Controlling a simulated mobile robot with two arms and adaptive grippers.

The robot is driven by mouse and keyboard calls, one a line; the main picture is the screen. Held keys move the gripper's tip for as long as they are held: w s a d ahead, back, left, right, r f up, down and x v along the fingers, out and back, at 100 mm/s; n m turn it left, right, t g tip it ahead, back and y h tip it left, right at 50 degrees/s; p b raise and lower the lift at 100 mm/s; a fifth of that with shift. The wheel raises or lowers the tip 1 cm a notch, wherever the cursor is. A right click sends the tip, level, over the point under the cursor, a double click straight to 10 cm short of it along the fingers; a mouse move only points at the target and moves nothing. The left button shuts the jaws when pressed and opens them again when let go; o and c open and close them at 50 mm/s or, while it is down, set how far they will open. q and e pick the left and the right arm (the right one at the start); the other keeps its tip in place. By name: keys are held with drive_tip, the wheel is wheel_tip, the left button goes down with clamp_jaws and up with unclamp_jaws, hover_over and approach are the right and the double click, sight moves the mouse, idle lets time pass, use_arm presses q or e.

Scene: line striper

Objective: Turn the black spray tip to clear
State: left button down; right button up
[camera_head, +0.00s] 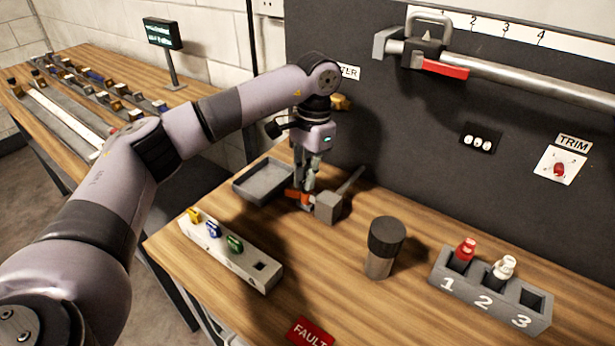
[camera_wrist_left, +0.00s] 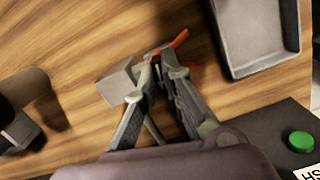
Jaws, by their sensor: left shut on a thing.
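My left gripper (camera_head: 307,186) reaches down to the bench beside a grey block (camera_head: 328,207) with a thin rod slanting from it. In the left wrist view its fingertips (camera_wrist_left: 158,62) close on a small dark piece, which I take to be the black spray tip; the fingers hide most of it. An orange part (camera_head: 293,195) sticks out beside the fingertips and also shows in the left wrist view (camera_wrist_left: 179,39). The grey block shows there too (camera_wrist_left: 117,82), right against the fingers. Which way the tip points cannot be told. My right gripper is not in view.
A grey tray (camera_head: 262,181) lies behind left of the gripper. A white rack (camera_head: 243,263) with yellow, blue and green tips stands in front. A black-lidded cup (camera_head: 383,247) and a numbered holder (camera_head: 490,291) are to the right. The dark panel (camera_head: 390,130) rises close behind.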

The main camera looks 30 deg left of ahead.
use_arm(q)
drive_tip(key=c, duration=1.8)
unclamp_jaws()
drive_tip(key=shift+s+a+f, duration=0.1)
drive_tip(key=shift+a, duration=0.15)
drive_tip(key=shift+c, duration=0.2)
drive_tip(key=shift+o, duration=1)
drive_tip(key=shift+d, duration=0.1)
drive_tip(key=shift+o, duration=0.6)
drive_tip(key=o, duration=0.4)
drive_tip(key=shift+o, duration=0.2)
drive_tip(key=shift+w+d+r+p, duration=0.15)
drive_tip(key=shift+r+p, duration=0.65)
drive_tip(key=shift+r, duration=0.4)
drive_tip(key=shift+w+r+p, duration=0.15)
drive_tip(key=shift+r+p, duration=0.7)
drive_tip(key=shift+r, duration=0.35)
drive_tip(key=shift+w+d+r+p, duration=0.15)
drive_tip(key=shift+r+p, duration=0.65)
drive_tip(key=shift+r, duration=0.4)
drive_tip(key=shift+a, duration=0.1)
